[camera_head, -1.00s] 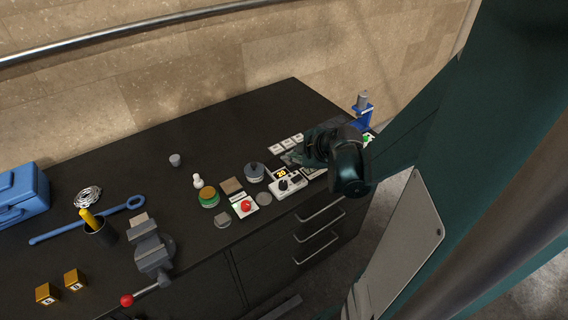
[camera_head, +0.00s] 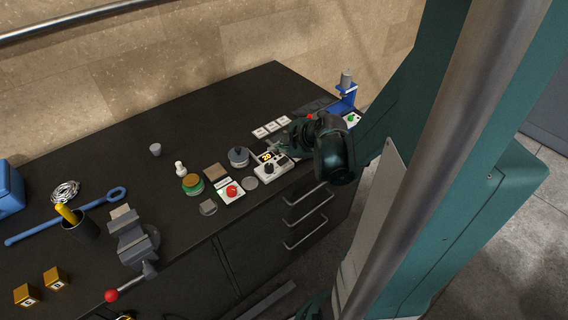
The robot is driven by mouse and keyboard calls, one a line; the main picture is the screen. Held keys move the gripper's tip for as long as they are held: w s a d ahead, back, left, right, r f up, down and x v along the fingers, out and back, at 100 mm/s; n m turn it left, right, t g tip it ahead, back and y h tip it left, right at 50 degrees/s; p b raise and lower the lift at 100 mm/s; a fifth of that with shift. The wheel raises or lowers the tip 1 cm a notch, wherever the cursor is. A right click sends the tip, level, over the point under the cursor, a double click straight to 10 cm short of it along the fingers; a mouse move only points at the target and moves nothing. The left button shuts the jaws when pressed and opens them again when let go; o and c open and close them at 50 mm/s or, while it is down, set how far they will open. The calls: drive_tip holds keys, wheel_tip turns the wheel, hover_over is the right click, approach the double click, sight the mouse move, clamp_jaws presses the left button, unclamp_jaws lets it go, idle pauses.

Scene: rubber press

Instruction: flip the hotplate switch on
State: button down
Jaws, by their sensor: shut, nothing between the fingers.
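A white control box (camera_head: 272,173) stands near the bench's front edge, with a lit yellow display reading about 20 and a dark knob (camera_head: 269,168). I take it as the hotplate control, but I cannot clearly make out its switch. My gripper (camera_head: 284,148) is shut and empty, low over the bench at the box's back right side. My dark wrist hides what lies to the right of the box. Whether the fingertips touch the box cannot be told.
A red button box (camera_head: 232,191), a dark round pot (camera_head: 238,157) and a green jar (camera_head: 193,184) stand left of the control box. White labelled tiles (camera_head: 271,127) lie behind it. A blue press (camera_head: 345,96) stands at the far right. A vise (camera_head: 132,240) is at left.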

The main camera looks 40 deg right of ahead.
sight(280, 163)
drive_tip(key=shift+d+f+b, duration=0.15)
drive_tip(key=shift+f+b, duration=0.55)
drive_tip(key=shift+f, duration=0.25)
drive_tip(key=shift+d+f+b, duration=0.15)
drive_tip(key=shift+f+b, duration=0.5)
drive_tip(key=shift+f, duration=0.25)
drive_tip(key=shift+f, duration=0.15)
drive_tip(key=shift+f+b, duration=0.25)
drive_tip(key=shift+b, duration=0.2)
drive_tip(key=shift+d+f, duration=0.1)
drive_tip(key=shift+f, duration=0.1)
idle(0.8)
drive_tip(key=shift+r, duration=0.15)
drive_tip(key=shift+r, duration=0.45)
drive_tip(key=shift+r+p, duration=0.1)
drive_tip(key=shift+p, duration=0.2)
drive_tip(key=shift+a+r+p, duration=0.25)
drive_tip(key=shift+r+p, duration=0.65)
drive_tip(key=shift+r, duration=0.3)
drive_tip(key=shift+a+r+p, duration=0.25)
drive_tip(key=shift+r+p, duration=0.65)
drive_tip(key=shift+r, duration=0.3)
